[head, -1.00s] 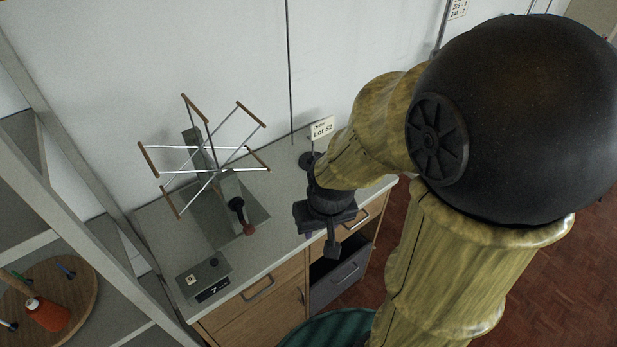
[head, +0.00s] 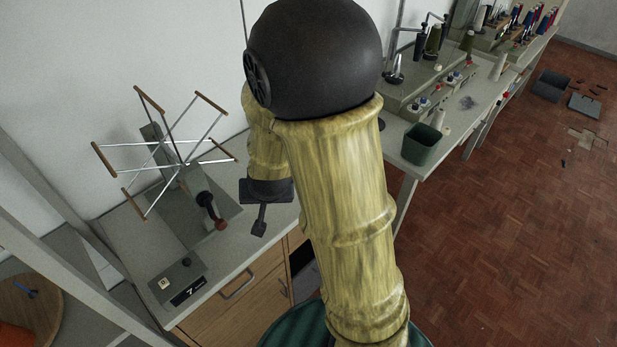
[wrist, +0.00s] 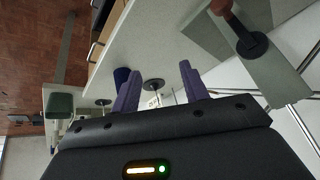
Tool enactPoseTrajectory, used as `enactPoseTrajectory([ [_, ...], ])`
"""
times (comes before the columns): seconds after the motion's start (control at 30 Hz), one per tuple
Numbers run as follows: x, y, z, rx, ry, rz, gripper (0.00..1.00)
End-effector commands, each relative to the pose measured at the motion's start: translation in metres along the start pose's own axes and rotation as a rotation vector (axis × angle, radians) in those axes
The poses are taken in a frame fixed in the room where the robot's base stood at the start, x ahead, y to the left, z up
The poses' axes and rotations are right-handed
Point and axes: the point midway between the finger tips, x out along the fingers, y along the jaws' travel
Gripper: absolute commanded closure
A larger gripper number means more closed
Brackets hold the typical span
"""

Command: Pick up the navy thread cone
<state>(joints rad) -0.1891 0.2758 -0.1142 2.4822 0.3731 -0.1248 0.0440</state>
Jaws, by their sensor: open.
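A navy object (wrist: 121,74), which looks like the navy thread cone, stands on the pale worktop in the wrist view. It is beyond the left finger, which hides part of it. My gripper (wrist: 161,86) is open, with nothing between its two fingers. In the head view my gripper (head: 261,220) is over the front part of the worktop (head: 232,240), right of the skein winder. The navy cone does not show in the head view, where my arm covers that part of the worktop.
A skein winder (head: 178,165) with thin spokes and a red-knobbed crank (head: 220,223) stands left of my gripper. A small sign on a black round base (wrist: 153,84) stands beyond the fingers. A green bin (head: 422,144) is at the right bench. Floor at right is mostly open.

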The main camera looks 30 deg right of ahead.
Motion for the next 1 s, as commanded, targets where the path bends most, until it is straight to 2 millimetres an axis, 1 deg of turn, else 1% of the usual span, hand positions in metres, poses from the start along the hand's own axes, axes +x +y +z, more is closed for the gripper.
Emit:
enactPoseTrajectory([
  [0.03,0.030,0.000,0.000,0.043,0.047,0.026,0.55],
  [0.1,0.057,0.002,-0.009,0.111,0.137,0.072,0.55],
  [0.2,0.090,0.012,-0.020,0.188,0.280,0.157,0.55],
  [0.3,0.115,0.026,-0.027,0.237,0.438,0.257,0.55],
  [0.4,0.130,0.040,-0.031,0.257,0.611,0.364,0.55],
  [0.47,0.134,0.047,-0.032,0.256,0.724,0.430,0.55],
  [0.53,0.134,0.054,-0.033,0.246,0.849,0.498,0.55],
  [0.6,0.130,0.057,-0.033,0.233,0.950,0.549,0.55],
  [0.7,0.123,0.059,-0.032,0.218,1.043,0.592,0.55],
  [0.83,0.118,0.059,-0.033,0.210,1.086,0.612,0.55],
  [1.0,0.117,0.059,-0.033,0.212,1.085,0.612,0.55],
])
